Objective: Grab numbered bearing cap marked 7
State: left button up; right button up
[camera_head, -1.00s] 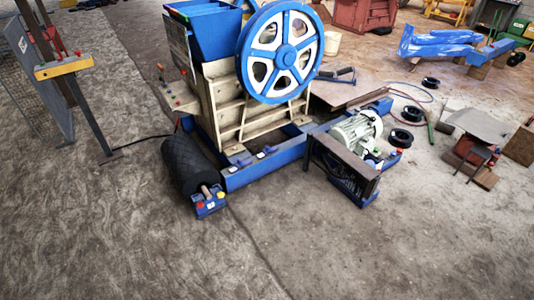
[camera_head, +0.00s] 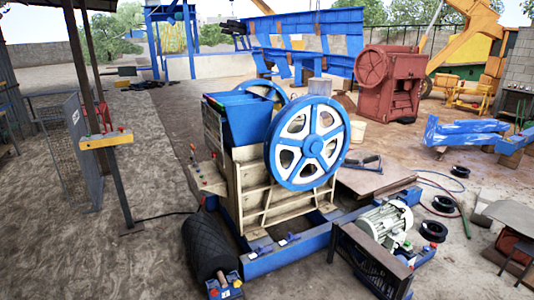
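The jaw crusher (camera_head: 245,180) stands in the middle of the view, with a beige body and a blue hopper. Its large blue and white flywheel (camera_head: 306,143) faces me, and a second wheel shows partly behind the hopper. Small coloured parts (camera_head: 288,238) sit on the blue base frame, and more (camera_head: 226,289) lie by the black roller at the bottom. No number 7 can be read, and I cannot tell which part is a bearing cap. Neither of my grippers is in view.
A grey motor (camera_head: 385,222) and guard sit at the crusher's right. Black rings (camera_head: 433,230) and a hose lie at right. Ground at left is mostly clear.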

aim_at(290, 237)
jog(key=i+l+z, duration=0.15)
jog(key=i+z, duration=0.2)
jog(key=i, duration=0.25)
jog(key=i+z, duration=0.35)
jog(key=i, duration=0.3)
